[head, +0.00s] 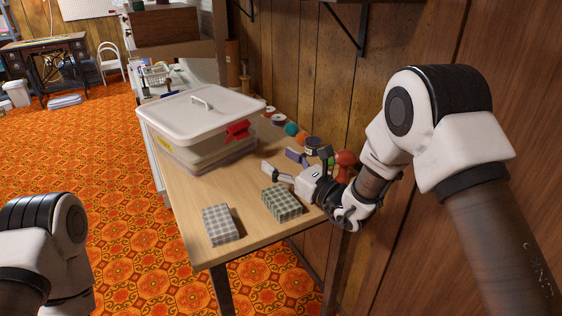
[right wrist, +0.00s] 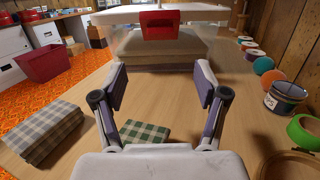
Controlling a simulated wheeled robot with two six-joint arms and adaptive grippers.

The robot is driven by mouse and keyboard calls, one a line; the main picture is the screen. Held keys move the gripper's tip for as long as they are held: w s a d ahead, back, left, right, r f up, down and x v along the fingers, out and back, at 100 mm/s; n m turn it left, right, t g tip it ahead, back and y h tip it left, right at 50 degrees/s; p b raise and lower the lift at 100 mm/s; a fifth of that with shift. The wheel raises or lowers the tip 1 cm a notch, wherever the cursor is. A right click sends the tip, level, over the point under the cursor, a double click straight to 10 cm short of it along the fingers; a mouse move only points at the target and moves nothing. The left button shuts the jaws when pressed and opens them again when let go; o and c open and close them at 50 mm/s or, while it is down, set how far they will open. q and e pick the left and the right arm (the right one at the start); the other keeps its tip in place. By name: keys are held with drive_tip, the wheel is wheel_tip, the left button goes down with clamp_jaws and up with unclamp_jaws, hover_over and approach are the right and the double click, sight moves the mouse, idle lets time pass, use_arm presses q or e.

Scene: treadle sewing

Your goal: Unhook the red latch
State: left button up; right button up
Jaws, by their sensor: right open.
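The red latch (head: 237,131) is on the near right side of a clear storage box (head: 190,150) with a white lid (head: 190,106). In the right wrist view the latch (right wrist: 159,25) is straight ahead, at the lid's edge, beyond the fingertips. My right gripper (head: 281,163) is open and empty over the table, a short way in front of the box and apart from the latch. It also shows in the right wrist view (right wrist: 160,85). My left arm is at the lower left in the head view, and its gripper is out of view.
A grey checked fabric stack (head: 220,224) and a green checked one (head: 282,203) lie on the table's (head: 215,253) near part. Spools (head: 291,129), a jar (head: 312,145) and a red object (head: 345,158) stand along the wooden wall at right.

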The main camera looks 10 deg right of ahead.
sight(244, 137)
drive_tip(key=shift+g+h, duration=0.4)
drive_tip(key=shift+g, duration=0.1)
drive_tip(key=x, duration=0.4)
drive_tip(key=r+x, duration=0.1)
drive_tip(key=x, duration=0.3)
drive_tip(key=p+x, duration=0.1)
drive_tip(key=x, duration=0.3)
drive_tip(key=shift+r, duration=0.25)
drive_tip(key=c, duration=1.2)
drive_tip(key=shift+o, duration=0.2)
drive_tip(key=t+b, duration=0.1)
drive_tip(key=b, duration=0.3)
drive_tip(key=shift+s+d+f+y, duration=0.1)
drive_tip(key=shift+f+y, duration=0.25)
drive_tip(key=shift+y, duration=0.05)
